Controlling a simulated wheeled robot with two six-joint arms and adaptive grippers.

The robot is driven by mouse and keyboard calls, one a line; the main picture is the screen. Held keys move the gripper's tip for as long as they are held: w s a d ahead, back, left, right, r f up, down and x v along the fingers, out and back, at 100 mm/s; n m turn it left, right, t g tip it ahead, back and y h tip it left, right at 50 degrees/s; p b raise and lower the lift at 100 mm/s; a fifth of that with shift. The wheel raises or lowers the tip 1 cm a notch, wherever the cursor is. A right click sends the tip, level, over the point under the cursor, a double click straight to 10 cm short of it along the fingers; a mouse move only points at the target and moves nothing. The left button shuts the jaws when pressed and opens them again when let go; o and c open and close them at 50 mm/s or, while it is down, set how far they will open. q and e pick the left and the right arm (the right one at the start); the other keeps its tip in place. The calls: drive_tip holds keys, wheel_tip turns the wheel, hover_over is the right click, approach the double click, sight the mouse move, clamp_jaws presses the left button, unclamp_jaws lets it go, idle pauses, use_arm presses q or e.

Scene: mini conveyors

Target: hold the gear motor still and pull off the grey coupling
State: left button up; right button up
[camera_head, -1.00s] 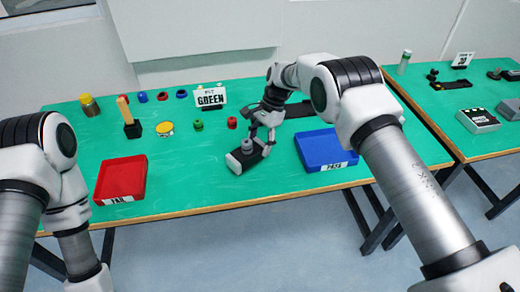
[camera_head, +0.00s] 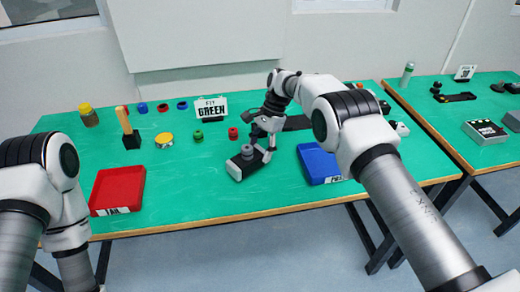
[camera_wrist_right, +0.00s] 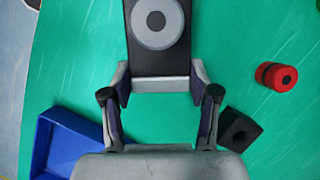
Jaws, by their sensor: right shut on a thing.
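The gear motor (camera_head: 233,171) is a dark block lying on the green table near its front edge. The grey coupling (camera_head: 247,152) is a round knob standing on top of it. In the right wrist view the motor's black body (camera_wrist_right: 160,63) points away from me, with the coupling (camera_wrist_right: 158,22) as a grey disc with a dark centre. My right gripper (camera_wrist_right: 160,82) is shut on the near end of the motor, one finger on each side; it also shows in the head view (camera_head: 265,152). My left arm comes in at the left; its gripper is out of view.
A red tray (camera_head: 118,190) lies left and a blue tray (camera_head: 318,165) right of the motor. The table between red tray and motor is clear.

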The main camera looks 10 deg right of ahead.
drive_tip(key=shift+f+b, duration=0.4)
drive_tip(key=shift+f, duration=0.3)
drive_tip(key=shift+s+f, duration=0.1)
drive_tip(key=shift+f, duration=0.1)
idle(1.4)
